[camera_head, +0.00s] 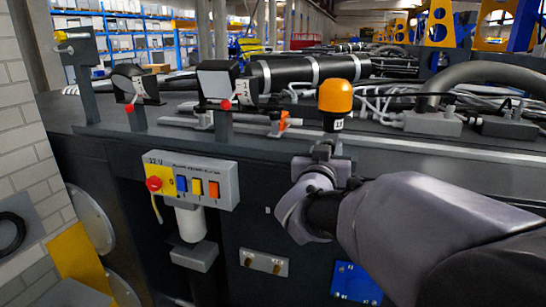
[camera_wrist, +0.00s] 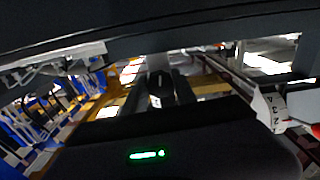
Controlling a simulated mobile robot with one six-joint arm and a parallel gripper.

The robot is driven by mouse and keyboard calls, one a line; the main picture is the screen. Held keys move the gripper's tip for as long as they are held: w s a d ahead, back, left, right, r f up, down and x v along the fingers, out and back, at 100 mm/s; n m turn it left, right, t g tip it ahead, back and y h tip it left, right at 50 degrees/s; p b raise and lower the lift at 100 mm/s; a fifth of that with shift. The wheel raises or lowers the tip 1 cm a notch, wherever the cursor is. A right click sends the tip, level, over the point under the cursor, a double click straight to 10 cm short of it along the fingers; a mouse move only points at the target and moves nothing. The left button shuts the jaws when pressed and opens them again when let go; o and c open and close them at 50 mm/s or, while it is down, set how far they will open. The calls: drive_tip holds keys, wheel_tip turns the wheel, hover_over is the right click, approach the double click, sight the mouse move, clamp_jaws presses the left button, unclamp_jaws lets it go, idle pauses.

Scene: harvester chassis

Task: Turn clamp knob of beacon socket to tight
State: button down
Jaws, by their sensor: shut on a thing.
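The orange beacon (camera_head: 335,97) stands upright on the chassis edge, its dark socket (camera_head: 333,124) below it with a small white label. My gripper (camera_head: 322,152) is at the chassis edge just below the socket. In the wrist view my gripper (camera_wrist: 160,88) has its two dark fingers close on either side of a small dark knob (camera_wrist: 158,86), which I take as the clamp knob. The gripper is shut on it. In the head view my gripper hides the knob, so its turn position cannot be read.
A grey switch box (camera_head: 215,180) with a red knob and coloured switches is on the chassis side, left of my gripper. Numbered dark units with red knobs (camera_head: 225,104) stand along the edge. A blue plate (camera_head: 356,282) is below. Cables and pipes (camera_head: 460,95) lie behind.

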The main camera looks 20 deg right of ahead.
drive_tip(key=shift+m+b, duration=1.7)
drive_tip(key=shift+m, duration=0.1)
drive_tip(key=c, duration=1)
unclamp_jaws()
drive_tip(key=v, duration=1.7)
drive_tip(key=shift+b, duration=0.4)
drive_tip(key=shift+s+a, duration=0.15)
